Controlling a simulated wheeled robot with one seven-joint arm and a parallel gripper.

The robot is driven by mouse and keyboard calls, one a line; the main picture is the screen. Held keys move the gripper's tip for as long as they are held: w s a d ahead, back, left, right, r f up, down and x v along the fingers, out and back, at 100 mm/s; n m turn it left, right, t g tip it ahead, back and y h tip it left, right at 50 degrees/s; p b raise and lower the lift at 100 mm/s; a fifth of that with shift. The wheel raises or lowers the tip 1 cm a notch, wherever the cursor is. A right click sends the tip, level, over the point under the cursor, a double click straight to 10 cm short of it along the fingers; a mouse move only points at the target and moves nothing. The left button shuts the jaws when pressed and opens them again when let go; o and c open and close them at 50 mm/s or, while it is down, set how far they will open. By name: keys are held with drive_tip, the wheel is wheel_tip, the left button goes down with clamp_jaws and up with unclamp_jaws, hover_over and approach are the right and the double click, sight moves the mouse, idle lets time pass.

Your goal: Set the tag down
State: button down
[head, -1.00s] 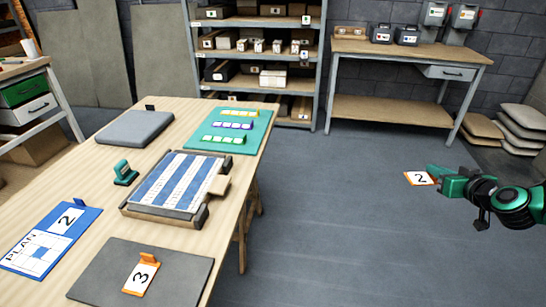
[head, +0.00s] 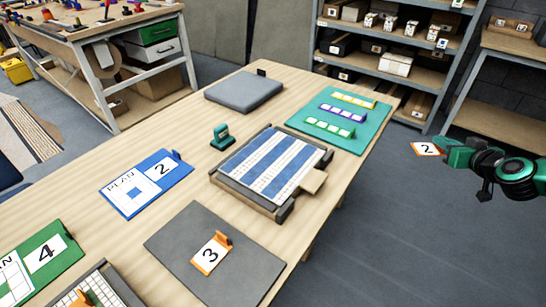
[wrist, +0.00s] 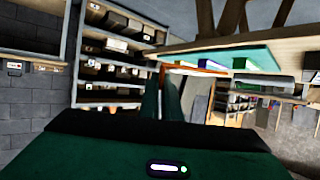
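My gripper (head: 450,153) is at the right of the head view, out over the floor beyond the table's right edge. It is shut on a white tag with an orange border and the number 2 (head: 425,149), held clear of any surface. In the wrist view the tag shows only as an orange-edged shape (wrist: 196,69) seen nearly edge-on. A similar tag numbered 3 (head: 211,255) stands on a dark grey mat (head: 176,239) at the table's near side. A blue plan board numbered 2 (head: 148,184) lies left of it.
On the wooden table (head: 112,231) are a blue-and-white mosaic panel in a frame (head: 270,165), a teal tray of coloured tiles (head: 369,127), a grey pad (head: 244,90), a green stamp-like tool (head: 220,137) and a green plan board numbered 4 (head: 40,261). Shelving (head: 430,70) stands behind.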

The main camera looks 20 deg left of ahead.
drive_tip(key=shift+w+a+y, duration=0.1)
drive_tip(key=shift+a+y, duration=0.2)
drive_tip(key=shift+a, duration=0.55)
drive_tip(key=s+a+r+n+g+y, duration=0.2)
drive_tip(key=a+n+y, duration=0.1)
drive_tip(key=a, duration=1.1)
drive_tip(key=s+a+r+n+g+y, duration=0.1)
drive_tip(key=s+a+r+n+y, duration=0.15)
drive_tip(key=a, duration=1.05)
drive_tip(key=s+a+r+n+g+y, duration=0.1)
drive_tip(key=s+a+n+g+y, duration=0.15)
drive_tip(key=s+a, duration=0.65)
drive_tip(key=s+a+r+n+g+y, duration=0.1)
drive_tip(key=s+a+r+n+g, duration=0.3)
drive_tip(key=a, duration=0.9)
drive_tip(key=m+t, duration=0.1)
hover_over(294, 159)
wheel_tip(294, 159, down, 9)
drive_tip(key=shift+f, duration=0.2)
drive_tip(key=shift+a+f, duration=0.1)
drive_tip(key=shift+f, duration=1.85)
drive_tip(key=shift+f, duration=0.15)
